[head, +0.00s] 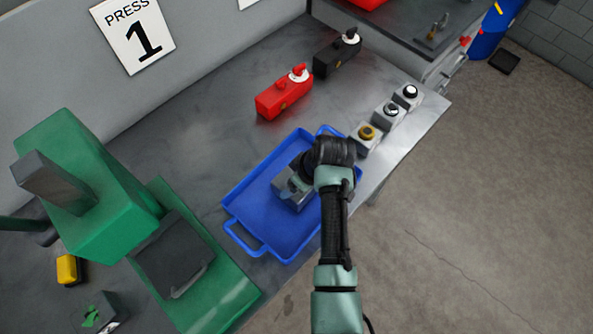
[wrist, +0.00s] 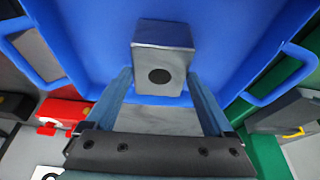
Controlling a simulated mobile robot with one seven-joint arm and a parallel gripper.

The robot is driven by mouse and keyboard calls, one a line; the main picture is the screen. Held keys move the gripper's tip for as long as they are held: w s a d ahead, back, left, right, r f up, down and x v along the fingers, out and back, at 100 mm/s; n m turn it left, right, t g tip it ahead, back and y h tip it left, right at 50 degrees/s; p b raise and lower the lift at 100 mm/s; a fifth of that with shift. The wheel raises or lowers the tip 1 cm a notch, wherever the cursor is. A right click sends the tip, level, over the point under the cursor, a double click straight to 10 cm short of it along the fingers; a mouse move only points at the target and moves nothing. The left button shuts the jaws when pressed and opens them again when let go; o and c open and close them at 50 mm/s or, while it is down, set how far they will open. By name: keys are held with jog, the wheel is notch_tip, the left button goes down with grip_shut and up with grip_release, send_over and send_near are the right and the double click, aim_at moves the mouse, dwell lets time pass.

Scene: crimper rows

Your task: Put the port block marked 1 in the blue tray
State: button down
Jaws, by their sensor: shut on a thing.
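The blue tray (head: 247,213) lies on the grey bench, with a loop handle at each end. My gripper (head: 297,180) is over the inside of the tray. It is shut on a grey metal block (head: 291,196). In the wrist view the block (wrist: 162,42) sits between my two fingers (wrist: 160,88), with a dark round hole or disc on one face and the tray (wrist: 90,50) behind it. I cannot tell whether the block touches the tray floor. No number shows on it, and my arm hides part of the tray.
Several small grey blocks with round tops (head: 388,115) stand in a row along the bench edge beyond the tray. A red box (head: 283,93) and a black box (head: 337,52) stand behind. A green press (head: 88,190) is at left, below a "PRESS 1" sign (head: 134,31).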

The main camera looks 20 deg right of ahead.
jog(key=shift+w, duration=0.15)
grip_release()
jog(key=shift+f, duration=0.15)
jog(key=b+v, duration=0.1)
jog(key=v, duration=1.1)
jog(key=shift+r, duration=0.2)
